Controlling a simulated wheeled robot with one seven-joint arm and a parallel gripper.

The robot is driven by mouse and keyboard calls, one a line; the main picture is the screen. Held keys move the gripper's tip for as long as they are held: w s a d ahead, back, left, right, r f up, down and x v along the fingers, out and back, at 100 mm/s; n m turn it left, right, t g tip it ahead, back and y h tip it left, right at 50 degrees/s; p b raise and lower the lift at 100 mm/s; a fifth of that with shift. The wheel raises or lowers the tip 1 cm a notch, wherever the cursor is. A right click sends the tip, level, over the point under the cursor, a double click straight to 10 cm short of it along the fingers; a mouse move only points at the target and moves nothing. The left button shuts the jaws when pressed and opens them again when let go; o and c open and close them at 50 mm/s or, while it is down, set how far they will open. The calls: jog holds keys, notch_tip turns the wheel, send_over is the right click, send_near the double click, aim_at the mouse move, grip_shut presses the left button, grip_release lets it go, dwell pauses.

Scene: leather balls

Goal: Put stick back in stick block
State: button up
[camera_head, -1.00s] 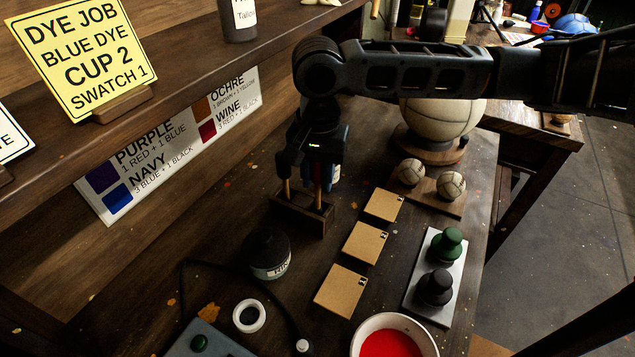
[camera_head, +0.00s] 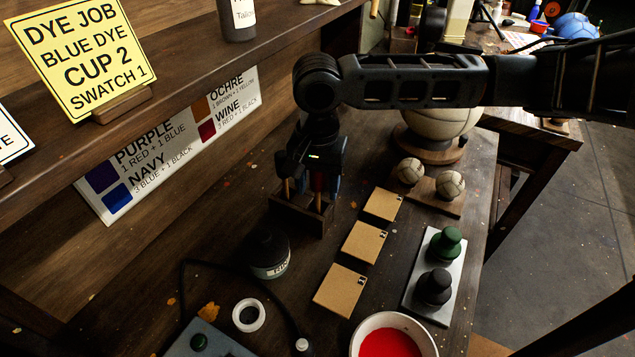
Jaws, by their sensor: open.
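The stick block (camera_head: 299,220) is a dark wooden holder on the bench. A light wooden stick (camera_head: 287,189) stands upright in its left part. A second stick (camera_head: 318,203) stands upright in its right part, with a reddish section above the wood. My gripper (camera_head: 319,186) points down over the right part of the block, open, with its fingers around the upper part of the second stick. The fingers are dark and partly hide the stick's top. I cannot tell whether they touch it.
A dark jar (camera_head: 268,254) stands in front of the block. Several tan cards (camera_head: 364,243) lie to its right, beside a plate with green and black stampers (camera_head: 433,290). A cup of red dye (camera_head: 393,340) is at the front. The shelf (camera_head: 165,75) edge runs close on the left.

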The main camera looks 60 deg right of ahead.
jog(key=shift+r, duration=0.1)
notch_tip(320, 180, up, 12)
jog(key=shift+r, duration=0.1)
dwell(0.4)
jog(key=shift+w, duration=0.1)
dwell(0.4)
